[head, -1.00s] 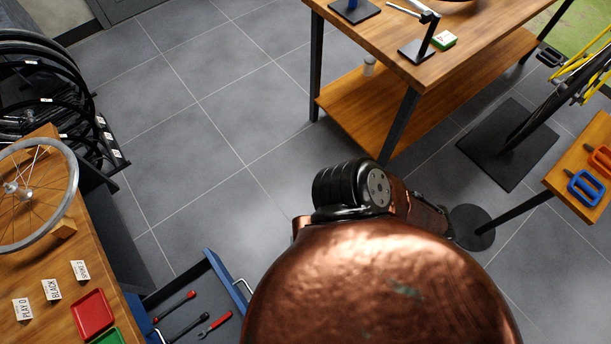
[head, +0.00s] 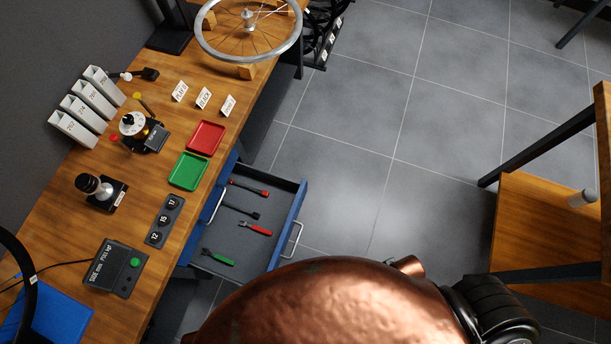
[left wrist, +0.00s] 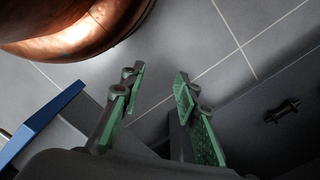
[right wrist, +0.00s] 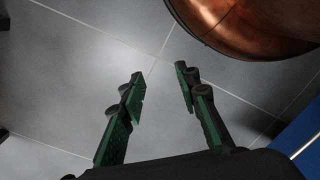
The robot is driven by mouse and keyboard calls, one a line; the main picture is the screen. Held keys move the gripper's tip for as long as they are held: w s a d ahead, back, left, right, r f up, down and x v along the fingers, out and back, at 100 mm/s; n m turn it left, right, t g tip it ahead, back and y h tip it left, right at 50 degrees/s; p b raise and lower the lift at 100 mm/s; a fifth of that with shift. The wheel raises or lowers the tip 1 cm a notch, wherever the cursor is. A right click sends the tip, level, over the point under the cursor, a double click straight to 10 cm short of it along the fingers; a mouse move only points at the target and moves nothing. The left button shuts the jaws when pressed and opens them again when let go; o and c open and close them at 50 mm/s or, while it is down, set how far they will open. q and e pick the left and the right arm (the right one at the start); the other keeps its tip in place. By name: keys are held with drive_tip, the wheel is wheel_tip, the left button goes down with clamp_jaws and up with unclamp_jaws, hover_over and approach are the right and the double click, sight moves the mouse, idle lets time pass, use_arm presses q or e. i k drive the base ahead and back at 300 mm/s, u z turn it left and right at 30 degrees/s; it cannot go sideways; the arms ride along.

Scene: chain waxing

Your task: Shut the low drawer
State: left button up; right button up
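An open drawer (head: 288,225) with a blue front and a silver bar handle (head: 293,240) sticks out from under the workbench. Several tools with red or green handles lie in its grey tray. Another blue front (head: 225,172) with a handle sits above it, close to the bench edge. My left gripper (left wrist: 158,78) is open and empty over the floor; a blue edge, likely the drawer's, shows at the left of its view (left wrist: 42,122). My right gripper (right wrist: 158,75) is open and empty, with a blue panel (right wrist: 298,148) at the lower right. Neither gripper shows in the head view.
The wooden workbench (head: 140,195) carries a red tray (head: 206,137), a green tray (head: 188,171), a wheel on a stand (head: 248,30) and small devices. Another wooden table (head: 540,215) stands at the right. Grey floor (head: 400,130) between them is clear.

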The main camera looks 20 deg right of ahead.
sight(255, 253)
drive_tip(key=z, duration=0.6)
drive_tip(key=k, duration=1.3)
drive_tip(key=u, duration=2)
drive_tip(key=k, duration=0.4)
drive_tip(key=z, duration=0.95)
